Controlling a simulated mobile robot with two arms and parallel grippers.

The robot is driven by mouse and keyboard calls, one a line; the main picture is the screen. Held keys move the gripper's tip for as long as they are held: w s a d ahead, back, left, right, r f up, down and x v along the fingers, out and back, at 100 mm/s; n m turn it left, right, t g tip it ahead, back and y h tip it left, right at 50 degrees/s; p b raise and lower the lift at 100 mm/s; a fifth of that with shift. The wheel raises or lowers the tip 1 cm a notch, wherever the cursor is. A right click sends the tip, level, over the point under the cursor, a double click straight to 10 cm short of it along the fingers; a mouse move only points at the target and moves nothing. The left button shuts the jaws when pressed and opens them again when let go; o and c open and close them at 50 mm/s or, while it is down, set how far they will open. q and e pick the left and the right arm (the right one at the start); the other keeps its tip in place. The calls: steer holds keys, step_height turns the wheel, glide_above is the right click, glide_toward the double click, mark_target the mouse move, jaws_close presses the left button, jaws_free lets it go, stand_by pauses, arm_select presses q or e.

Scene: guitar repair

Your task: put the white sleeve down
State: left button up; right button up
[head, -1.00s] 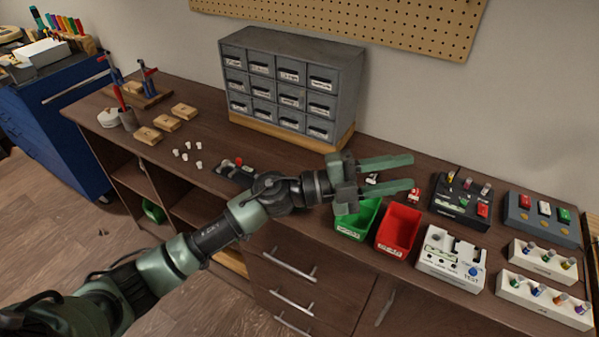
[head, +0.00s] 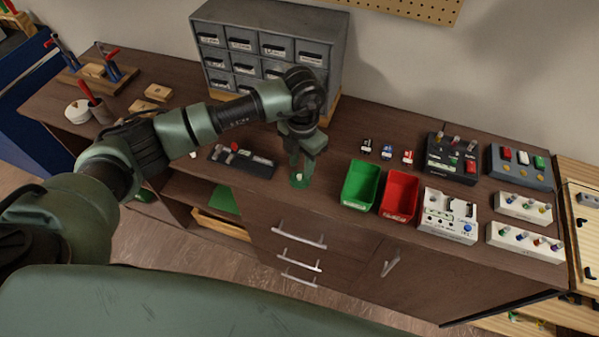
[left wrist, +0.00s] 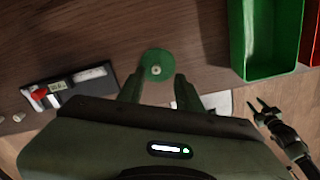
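My left gripper (head: 300,174) points down over the bench, close above a small green disc (left wrist: 150,55). A tiny white piece, apparently the white sleeve (left wrist: 156,71), shows at the middle of the disc. In the left wrist view, the two fingers (left wrist: 158,80) are spread apart on either side of it, with clear gaps; the left gripper is open. I cannot tell the exact height of the fingertips above the bench. My right gripper (left wrist: 259,105) appears at the right of the left wrist view, its fingers apart; it is not in the head view.
A black tray (head: 242,161) with small parts lies left of the left gripper. Green (head: 360,186) and red (head: 400,196) bins stand to the right. A grey drawer cabinet (head: 268,20) rises behind. The bench's front edge is close.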

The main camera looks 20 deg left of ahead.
mark_target(299, 175)
arm_select(q)
steer(key=f+p, duration=0.1)
steer(key=f, duration=0.1)
steer(key=f+p, duration=0.1)
steer(key=shift+a+f, duration=0.35)
steer(key=shift+f, duration=0.55)
jaws_close()
